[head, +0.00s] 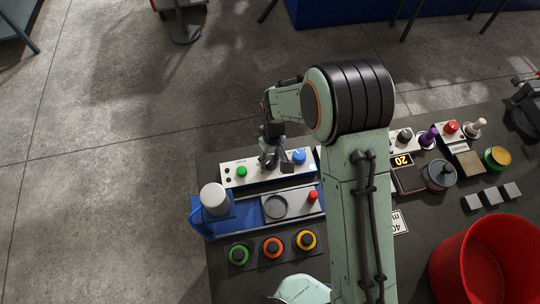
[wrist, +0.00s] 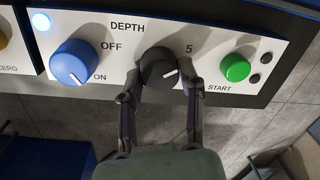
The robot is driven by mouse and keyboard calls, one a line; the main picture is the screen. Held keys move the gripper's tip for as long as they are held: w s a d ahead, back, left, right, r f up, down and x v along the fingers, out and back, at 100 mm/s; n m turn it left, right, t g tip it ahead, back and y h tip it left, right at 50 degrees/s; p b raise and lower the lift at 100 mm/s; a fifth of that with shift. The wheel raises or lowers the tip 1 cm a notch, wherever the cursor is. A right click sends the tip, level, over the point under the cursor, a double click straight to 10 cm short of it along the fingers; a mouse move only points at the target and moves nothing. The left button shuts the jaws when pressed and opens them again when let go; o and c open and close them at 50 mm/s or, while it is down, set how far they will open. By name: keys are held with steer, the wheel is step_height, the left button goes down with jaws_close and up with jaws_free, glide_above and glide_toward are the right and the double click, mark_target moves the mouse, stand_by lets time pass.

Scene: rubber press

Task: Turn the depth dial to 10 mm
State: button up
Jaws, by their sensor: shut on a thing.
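The depth dial (wrist: 160,66) is a dark round knob with a white pointer line, on a white panel (wrist: 212,50) marked DEPTH. A "5" is printed at its upper right; the pointer aims right and slightly up in the wrist view. I see no 10 mark; the fingers cover part of the surroundings. My gripper (wrist: 161,90) has one finger on each side of the dial and is shut on it. In the head view my gripper (head: 270,157) is over the white panel (head: 262,176), and the dial is mostly hidden there.
A blue ON/OFF knob (wrist: 75,62) sits left of the dial and a green START button (wrist: 235,67) right of it. In the head view, a blue press base (head: 235,222) with a red-topped lever (head: 313,197) stands in front. A red bin (head: 490,265) is at lower right.

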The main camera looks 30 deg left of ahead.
mark_target(274, 160)
steer(key=m, duration=0.5)
steer(key=shift+d+m, duration=0.1)
steer(key=shift+m, duration=2.2)
steer(key=shift+d, duration=0.1)
steer(key=o, duration=1.2)
steer(key=shift+c, duration=0.2)
step_height(274, 160, up, 12)
steer(key=shift+w+d, duration=0.15)
steer(key=shift+d, duration=0.1)
